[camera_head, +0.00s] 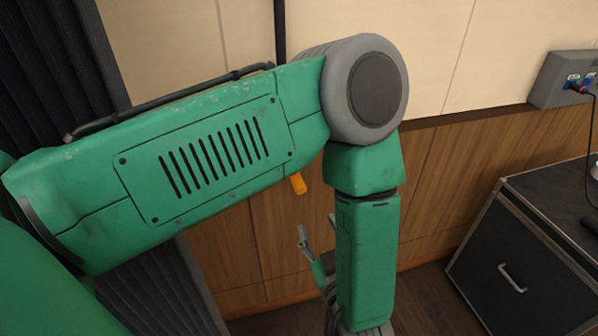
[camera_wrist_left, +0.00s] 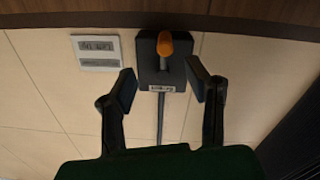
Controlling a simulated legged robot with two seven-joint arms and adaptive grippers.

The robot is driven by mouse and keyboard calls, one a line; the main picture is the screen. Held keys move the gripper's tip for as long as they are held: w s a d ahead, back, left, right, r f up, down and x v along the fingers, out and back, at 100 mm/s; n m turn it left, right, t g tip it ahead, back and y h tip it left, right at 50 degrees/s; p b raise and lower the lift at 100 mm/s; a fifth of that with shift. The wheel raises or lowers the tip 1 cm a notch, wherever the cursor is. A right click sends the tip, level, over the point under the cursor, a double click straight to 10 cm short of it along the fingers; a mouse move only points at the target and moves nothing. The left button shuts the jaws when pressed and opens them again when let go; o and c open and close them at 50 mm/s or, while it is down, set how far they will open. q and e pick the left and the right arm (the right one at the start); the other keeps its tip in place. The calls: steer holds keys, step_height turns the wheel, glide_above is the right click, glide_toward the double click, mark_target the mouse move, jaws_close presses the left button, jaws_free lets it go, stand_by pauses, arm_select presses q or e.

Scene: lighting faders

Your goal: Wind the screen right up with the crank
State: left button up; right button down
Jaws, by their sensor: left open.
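The crank shows in the left wrist view as a dark wall box (camera_wrist_left: 150,75) with an orange handle (camera_wrist_left: 180,46) and a small label below it. In the head view only the orange handle (camera_head: 298,183) shows under my left forearm; the arm hides the box. My left gripper (camera_wrist_left: 163,84) is open, with its two fingers on either side of the box in the picture and nothing between them that I can see held. Its fingers also show in the head view (camera_head: 317,238), below the handle and apart from it. The screen and my right gripper are not in view.
A black case (camera_head: 515,265) with a metal handle stands at the right. A grey socket box (camera_head: 566,80) with a cable hangs on the wall above it. Dark curtain (camera_head: 165,285) is at the left. A pale plate (camera_wrist_left: 96,52) is beside the crank box.

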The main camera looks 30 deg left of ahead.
mark_target(297, 181)
arm_select(q)
steer(key=shift+n+y, duration=0.3)
steer(key=shift+y, duration=0.1)
steer(key=x, duration=0.4)
steer(key=p+x, duration=0.1)
steer(key=x, duration=0.7)
steer(key=shift+s+a+r, duration=0.15)
steer(key=shift+a+r, duration=0.1)
steer(key=shift+r, duration=0.1)
steer(key=shift+w+a+p, duration=0.3)
steer(key=shift+w+a, duration=0.05)
steer(key=shift+w, duration=0.2)
steer(key=shift+a, duration=0.15)
steer(key=shift+a, duration=0.1)
jaws_close()
